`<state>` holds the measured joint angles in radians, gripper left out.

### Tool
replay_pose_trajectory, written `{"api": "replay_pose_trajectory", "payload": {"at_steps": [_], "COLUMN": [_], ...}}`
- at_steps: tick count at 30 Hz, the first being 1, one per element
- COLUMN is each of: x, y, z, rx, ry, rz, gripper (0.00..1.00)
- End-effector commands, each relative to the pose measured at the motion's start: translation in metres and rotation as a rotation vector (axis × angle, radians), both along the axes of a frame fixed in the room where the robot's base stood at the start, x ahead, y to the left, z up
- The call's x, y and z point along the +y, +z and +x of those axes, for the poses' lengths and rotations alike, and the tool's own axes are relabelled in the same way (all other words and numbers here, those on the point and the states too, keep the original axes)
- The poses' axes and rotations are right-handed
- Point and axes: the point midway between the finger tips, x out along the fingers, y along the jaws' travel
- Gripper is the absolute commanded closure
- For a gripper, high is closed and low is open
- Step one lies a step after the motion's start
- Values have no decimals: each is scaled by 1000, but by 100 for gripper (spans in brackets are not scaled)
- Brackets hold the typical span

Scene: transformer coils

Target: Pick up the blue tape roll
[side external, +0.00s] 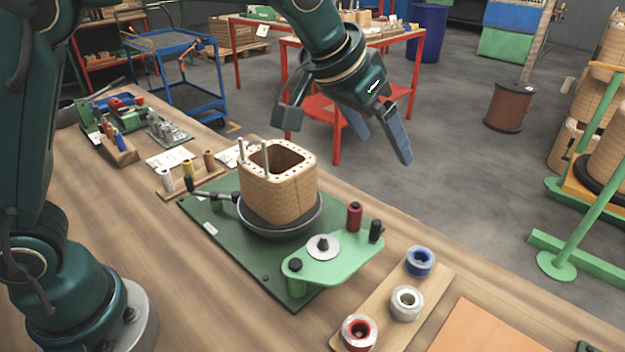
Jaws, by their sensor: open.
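The blue tape roll (419,262) lies at the far end of a small wooden board (428,292) on the workbench, at the lower right. A white or silver roll (406,304) and a red roll (359,333) are in line with it on the same board, nearer the camera. My gripper (384,149) is open and empty. It hangs in the air above the bench, with its two blue-grey fingers pointing down and right. In the picture it is above and a little left of the blue roll, well apart from it.
A green fixture plate (235,246) holds a tan square coil (278,192) with two upright pins. A light green arm plate (335,262) with a red spool (354,216) stands between coil and rolls. An orange sheet (485,330) lies at the front right. Tools and papers fill the left back.

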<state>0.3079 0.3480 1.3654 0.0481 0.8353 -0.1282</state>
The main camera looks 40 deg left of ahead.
Motion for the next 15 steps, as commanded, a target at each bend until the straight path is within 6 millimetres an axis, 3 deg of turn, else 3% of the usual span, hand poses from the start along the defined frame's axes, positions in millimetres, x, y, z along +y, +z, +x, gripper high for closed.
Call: {"api": "replay_pose_trajectory", "payload": {"at_steps": [3,7,12,15], "x": [-32,-59,-78,-82], "y": [-36,-76,-118,-132], "z": [15,20,11,5], "rx": [43,90,157,184], "ry": [-54,-106,-152,-166], "rz": [15,36,67,80], "gripper": [12,12,12,12]}}
